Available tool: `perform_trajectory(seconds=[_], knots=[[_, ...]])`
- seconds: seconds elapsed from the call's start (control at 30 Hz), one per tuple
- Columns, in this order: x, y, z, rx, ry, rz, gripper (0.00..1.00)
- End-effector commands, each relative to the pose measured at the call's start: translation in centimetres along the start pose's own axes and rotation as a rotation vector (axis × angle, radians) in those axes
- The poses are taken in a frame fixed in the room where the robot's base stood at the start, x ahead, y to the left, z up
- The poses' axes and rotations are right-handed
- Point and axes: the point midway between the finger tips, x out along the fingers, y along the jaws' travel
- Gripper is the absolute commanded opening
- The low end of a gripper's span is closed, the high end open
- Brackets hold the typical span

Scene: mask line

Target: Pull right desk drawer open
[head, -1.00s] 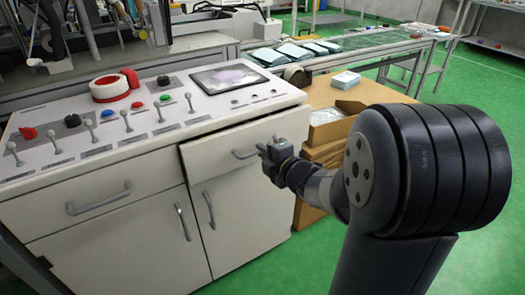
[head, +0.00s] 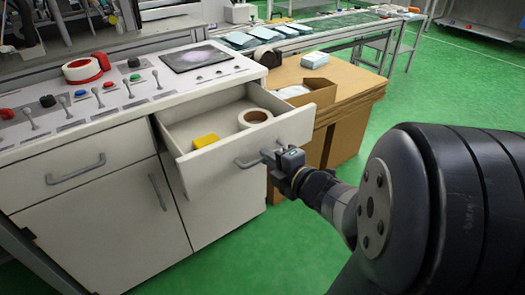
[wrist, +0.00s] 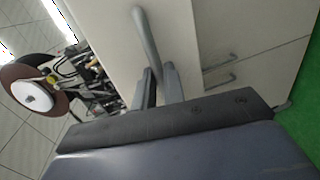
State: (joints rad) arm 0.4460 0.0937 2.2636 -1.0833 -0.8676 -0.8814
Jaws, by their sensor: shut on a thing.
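The right desk drawer (head: 240,142) is pulled well out of the white desk in the head view. A roll of tape (head: 255,118) and a yellow block (head: 206,141) lie inside it. My gripper (head: 268,157) is shut on the grey bar handle (head: 250,161) at the right part of the drawer front. In the wrist view, the handle (wrist: 146,40) runs down to between my gripper's two fingers (wrist: 162,88). The fingers hide the handle's gripped end.
The left drawer (head: 80,165) is closed. Levers, buttons and a dark screen (head: 197,56) are on the desk top. A wooden table (head: 350,85) with an open cardboard box (head: 305,95) stands to the right. Green floor (head: 240,260) in front is clear.

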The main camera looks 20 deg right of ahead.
Motion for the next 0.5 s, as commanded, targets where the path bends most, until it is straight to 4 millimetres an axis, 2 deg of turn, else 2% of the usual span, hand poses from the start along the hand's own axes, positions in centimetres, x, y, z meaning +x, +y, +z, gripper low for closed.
perform_trajectory(seconds=[0.43,0.47,0.5], knots=[[-0.45,-0.16,-0.04,0.0,0.001,-0.001,0.0],[-0.45,-0.16,-0.04,0.0,0.001,-0.001,0.11],[-0.45,-0.16,-0.04,0.0,0.001,-0.001,0.15]])
